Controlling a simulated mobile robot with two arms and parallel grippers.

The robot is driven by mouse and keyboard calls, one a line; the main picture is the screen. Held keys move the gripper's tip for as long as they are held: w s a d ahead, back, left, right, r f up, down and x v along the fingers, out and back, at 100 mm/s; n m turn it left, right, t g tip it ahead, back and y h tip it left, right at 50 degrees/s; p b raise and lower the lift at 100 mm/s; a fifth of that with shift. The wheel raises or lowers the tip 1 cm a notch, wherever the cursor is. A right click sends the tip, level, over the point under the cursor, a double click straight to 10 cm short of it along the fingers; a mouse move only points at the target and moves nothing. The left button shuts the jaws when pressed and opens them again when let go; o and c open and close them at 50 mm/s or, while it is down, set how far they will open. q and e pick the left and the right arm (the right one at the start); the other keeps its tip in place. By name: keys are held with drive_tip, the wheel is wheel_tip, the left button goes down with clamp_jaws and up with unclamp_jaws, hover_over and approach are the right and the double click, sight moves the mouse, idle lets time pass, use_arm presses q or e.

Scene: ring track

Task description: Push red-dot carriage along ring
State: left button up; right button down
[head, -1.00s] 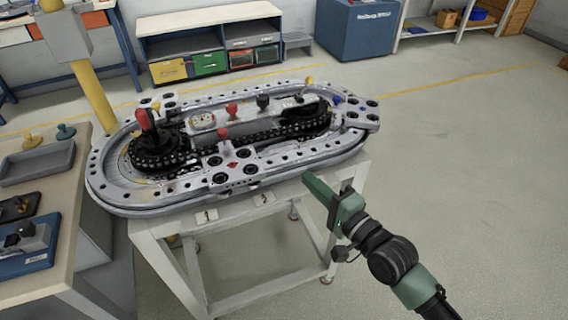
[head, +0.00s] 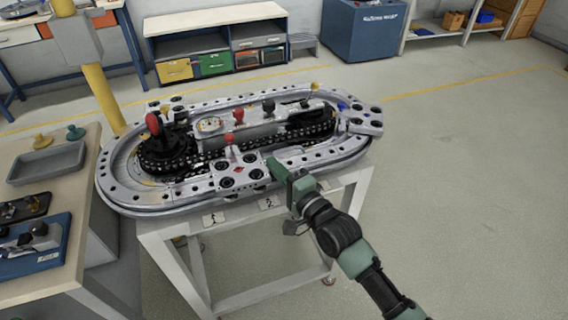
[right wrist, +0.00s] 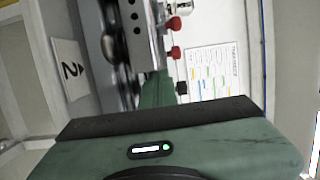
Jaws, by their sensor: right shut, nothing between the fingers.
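The red-dot carriage (head: 228,180), a grey plate with black rollers and a red mark, sits on the near straight of the oval ring track (head: 330,160). My right gripper (head: 273,167) is shut and empty, with its tip at the carriage's right end. I cannot tell whether they touch. Another carriage with a blue mark (head: 362,119) is at the track's right end. My left gripper is not in view.
The track stands on a white table (head: 185,238) with number labels on its front. Red knobs (head: 230,139) and a big red-topped lever (head: 154,124) rise inside the ring. A workbench (head: 85,165) with trays is at left. The floor at right is clear.

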sight(245, 184)
drive_tip(key=shift+f, duration=0.1)
drive_tip(key=s+a+p, duration=0.1)
drive_tip(key=a, duration=0.2)
drive_tip(key=s+a+p, duration=0.1)
drive_tip(key=a, duration=0.5)
drive_tip(key=shift+s+p, duration=0.4)
drive_tip(key=shift+d, duration=0.1)
